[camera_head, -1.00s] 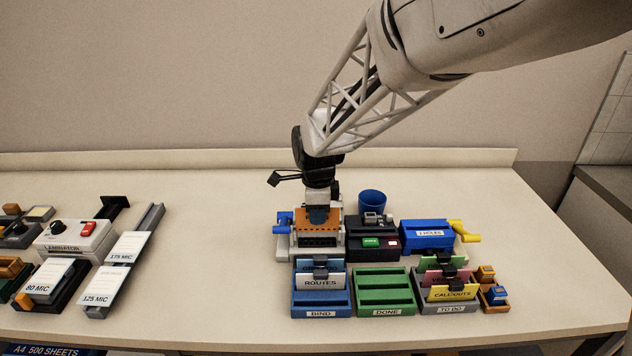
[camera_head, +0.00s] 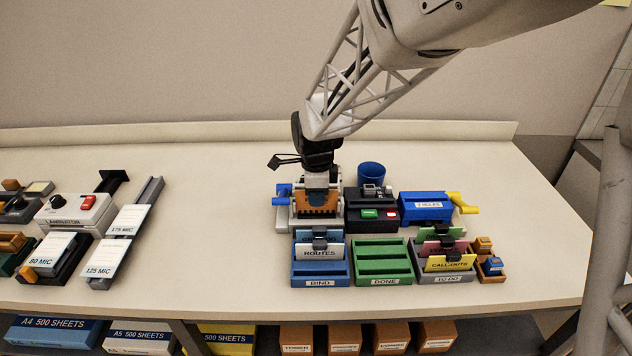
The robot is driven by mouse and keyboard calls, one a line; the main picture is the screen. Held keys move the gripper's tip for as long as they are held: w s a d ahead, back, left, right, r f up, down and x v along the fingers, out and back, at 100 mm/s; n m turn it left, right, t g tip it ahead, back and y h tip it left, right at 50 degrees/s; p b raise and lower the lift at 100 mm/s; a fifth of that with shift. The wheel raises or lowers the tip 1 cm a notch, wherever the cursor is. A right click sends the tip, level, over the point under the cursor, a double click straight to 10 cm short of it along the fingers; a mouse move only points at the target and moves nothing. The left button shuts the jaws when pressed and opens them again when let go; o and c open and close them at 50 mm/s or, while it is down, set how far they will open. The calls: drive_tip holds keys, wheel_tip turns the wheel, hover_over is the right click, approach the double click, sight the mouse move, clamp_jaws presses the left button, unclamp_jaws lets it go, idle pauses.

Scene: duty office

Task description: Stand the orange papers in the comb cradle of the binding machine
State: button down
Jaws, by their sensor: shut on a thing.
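The orange papers (camera_head: 302,200) stand upright at the binding machine (camera_head: 299,216), which is pale with a blue handle (camera_head: 284,190) on its left. My gripper (camera_head: 317,190) is above the machine, pointing down, and is shut on the orange papers. The papers' lower edge is at the dark comb row (camera_head: 316,212) of the cradle. I cannot tell whether they rest fully in it, since the gripper hides their middle.
In front are the blue BIND tray (camera_head: 320,283), the green DONE tray (camera_head: 383,281) and the grey TO DO tray (camera_head: 447,278). A black device (camera_head: 371,220), blue hole punch (camera_head: 426,206) and blue cup (camera_head: 371,174) stand to the right. The laminator (camera_head: 75,215) is at left.

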drive_tip(key=c, duration=1)
unclamp_jaws()
drive_tip(key=shift+r, duration=0.1)
drive_tip(key=shift+r, duration=4.4)
drive_tip(key=shift+d, duration=0.1)
drive_tip(key=s+d+r+n+t, duration=0.1)
drive_tip(key=s+d+n, duration=0.4)
drive_tip(key=s, duration=0.4)
drive_tip(key=s+d+r+n, duration=0.2)
drive_tip(key=s+d+n, duration=0.4)
drive_tip(key=s, duration=0.4)
drive_tip(key=s+d+r+n+t, duration=0.1)
drive_tip(key=s+d+n, duration=0.5)
drive_tip(key=s, duration=0.3)
drive_tip(key=shift+s+r+n+t, duration=0.15)
drive_tip(key=shift+r+n+t, duration=0.15)
drive_tip(key=shift+r+n, duration=0.1)
